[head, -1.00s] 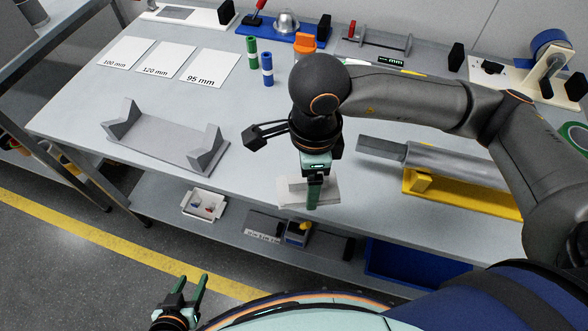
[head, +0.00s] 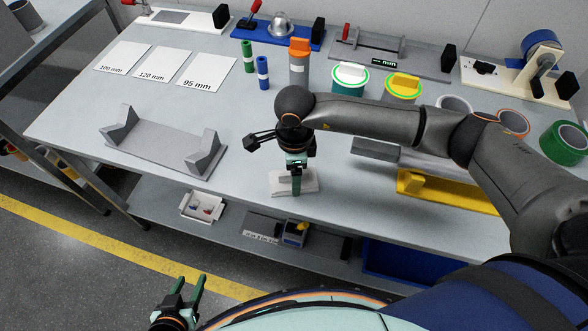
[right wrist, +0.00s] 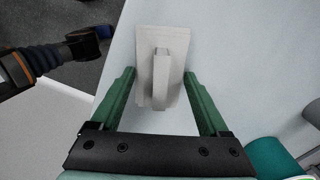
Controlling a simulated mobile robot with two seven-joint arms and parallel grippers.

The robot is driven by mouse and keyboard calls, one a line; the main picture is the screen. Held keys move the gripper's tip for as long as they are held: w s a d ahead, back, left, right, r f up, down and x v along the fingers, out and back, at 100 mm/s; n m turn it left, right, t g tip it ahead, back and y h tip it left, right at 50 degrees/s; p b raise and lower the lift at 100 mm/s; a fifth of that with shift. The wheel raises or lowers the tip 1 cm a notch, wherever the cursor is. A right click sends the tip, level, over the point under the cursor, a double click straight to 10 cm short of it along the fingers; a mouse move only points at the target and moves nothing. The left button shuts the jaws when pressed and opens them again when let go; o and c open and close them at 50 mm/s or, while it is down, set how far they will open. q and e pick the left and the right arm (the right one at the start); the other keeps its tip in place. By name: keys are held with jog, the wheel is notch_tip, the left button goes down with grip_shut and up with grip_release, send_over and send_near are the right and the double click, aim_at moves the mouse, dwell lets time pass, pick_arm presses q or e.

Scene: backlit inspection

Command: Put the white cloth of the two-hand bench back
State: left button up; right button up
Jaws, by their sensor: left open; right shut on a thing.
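The white cloth (head: 281,187) is a flat pale piece with a raised ridge, near the front edge of the grey bench (head: 240,100). In the right wrist view the cloth (right wrist: 147,40) sits between the fingertips, its ridge pointing toward the camera. My right gripper (head: 296,188) points down and is shut on the cloth, with one green finger at each side. I cannot tell whether the cloth touches the bench top. My left gripper (head: 190,284) is open and empty, low in front of the bench above the floor.
A grey cradle (head: 165,148) stands left of the cloth and a yellow block (head: 440,190) to its right. Green and yellow lidded pots (head: 350,77) and tape rolls (head: 563,142) stand behind and right. Label cards (head: 122,55) lie back left. Bench between cradle and cards is clear.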

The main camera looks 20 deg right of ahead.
jog(key=shift+f, duration=0.15)
jog(key=o, duration=1.2)
jog(key=shift+c, duration=0.2)
notch_tip(320, 180, up, 12)
jog(key=b, duration=0.1)
jog(key=shift+r, duration=0.25)
